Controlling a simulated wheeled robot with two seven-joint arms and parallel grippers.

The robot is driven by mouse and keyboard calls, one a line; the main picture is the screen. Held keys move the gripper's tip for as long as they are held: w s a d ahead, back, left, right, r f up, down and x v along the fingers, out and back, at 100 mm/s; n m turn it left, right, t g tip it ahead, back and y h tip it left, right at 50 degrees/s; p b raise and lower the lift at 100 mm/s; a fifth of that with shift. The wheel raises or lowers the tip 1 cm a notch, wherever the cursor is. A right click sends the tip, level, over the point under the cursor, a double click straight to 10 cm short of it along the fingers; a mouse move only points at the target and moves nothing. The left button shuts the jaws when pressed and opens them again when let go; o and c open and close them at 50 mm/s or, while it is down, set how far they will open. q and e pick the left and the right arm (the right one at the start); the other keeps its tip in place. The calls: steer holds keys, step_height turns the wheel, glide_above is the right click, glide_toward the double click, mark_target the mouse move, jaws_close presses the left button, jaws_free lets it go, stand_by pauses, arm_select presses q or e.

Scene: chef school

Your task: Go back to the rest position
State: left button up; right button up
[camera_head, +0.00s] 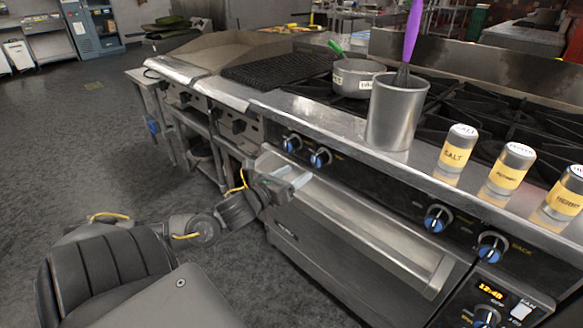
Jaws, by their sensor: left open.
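My left arm comes in from the lower left and reaches toward the front of the stove. My left gripper (291,177) is open and empty, with its two fingers just in front of the upper left part of the oven door (350,222). I cannot tell whether the fingers touch the door. My right gripper is not in view.
On the steel stove ledge stand a metal container (394,115) with a purple-handled utensil (411,35) and shakers labelled salt (457,150), another (508,170) and herbs (566,195). A small pot (357,77) sits behind. The floor (75,150) at left is clear.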

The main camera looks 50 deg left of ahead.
arm_select(q)
steer(key=shift+s, duration=0.3)
stand_by(0.5)
